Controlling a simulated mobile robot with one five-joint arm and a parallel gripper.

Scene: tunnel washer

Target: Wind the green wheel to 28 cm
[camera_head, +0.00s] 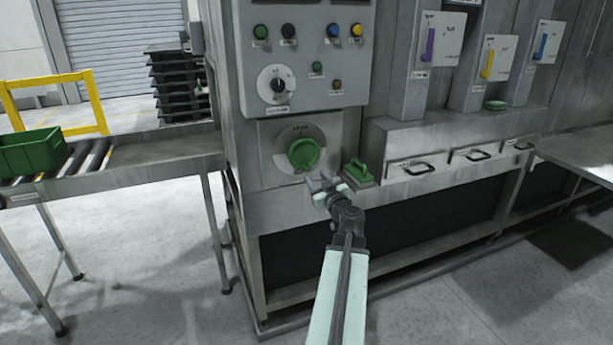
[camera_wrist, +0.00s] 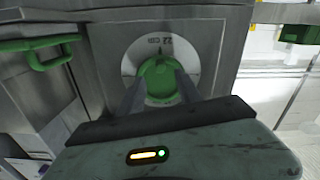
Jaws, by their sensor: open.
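The green wheel (camera_head: 304,154) is a round knob on a pale round plate set in the grey machine front. It also shows in the wrist view (camera_wrist: 158,78), upside down there, with plate marks partly legible and no sure reading. My gripper (camera_head: 322,182) is open and empty, just below and in front of the wheel. In the wrist view its two fingers point toward the wheel, one at each side of its lower part. I cannot tell whether they touch it.
A green handle (camera_head: 358,172) stands on a ledge close to the right of my gripper. A control panel (camera_head: 305,55) with buttons and a dial is above. A roller conveyor (camera_head: 110,155) with a green crate (camera_head: 32,152) is left. Several drawer handles (camera_head: 420,168) are right.

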